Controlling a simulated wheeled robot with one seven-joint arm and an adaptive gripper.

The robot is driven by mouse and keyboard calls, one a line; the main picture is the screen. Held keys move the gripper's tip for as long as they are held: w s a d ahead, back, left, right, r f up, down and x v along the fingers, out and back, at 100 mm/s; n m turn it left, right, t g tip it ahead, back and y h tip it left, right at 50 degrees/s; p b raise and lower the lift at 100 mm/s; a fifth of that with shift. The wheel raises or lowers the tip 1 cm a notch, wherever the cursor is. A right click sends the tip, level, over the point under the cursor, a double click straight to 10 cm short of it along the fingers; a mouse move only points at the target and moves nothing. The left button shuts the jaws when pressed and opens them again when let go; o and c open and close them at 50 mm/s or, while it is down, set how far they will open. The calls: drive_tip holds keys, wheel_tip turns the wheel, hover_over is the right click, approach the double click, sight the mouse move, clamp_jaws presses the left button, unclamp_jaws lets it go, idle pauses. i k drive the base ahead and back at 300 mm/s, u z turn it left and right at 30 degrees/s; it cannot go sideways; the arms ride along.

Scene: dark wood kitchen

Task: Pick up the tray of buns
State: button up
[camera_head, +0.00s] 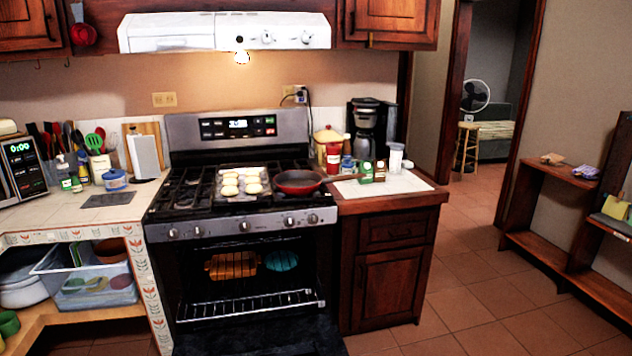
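A light metal tray (266,190) of buns (230,186) sits on the middle of the stove top, on the grates. Several pale round buns lie on it in rows. A red frying pan (297,182) stands just right of the tray, very close to its right edge; I cannot tell whether they touch. My gripper is not in this view.
The oven door (255,335) hangs open below the stove, with a rack (250,303) inside. The right counter (410,180) holds small bottles and a coffee maker (366,125). A white range hood (225,33) is above. Tiled floor (480,300) is clear at right.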

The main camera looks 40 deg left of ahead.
sight(248, 183)
drive_tip(key=z, duration=0.1)
drive_tip(key=i, duration=4.85)
drive_tip(key=u, duration=4.3)
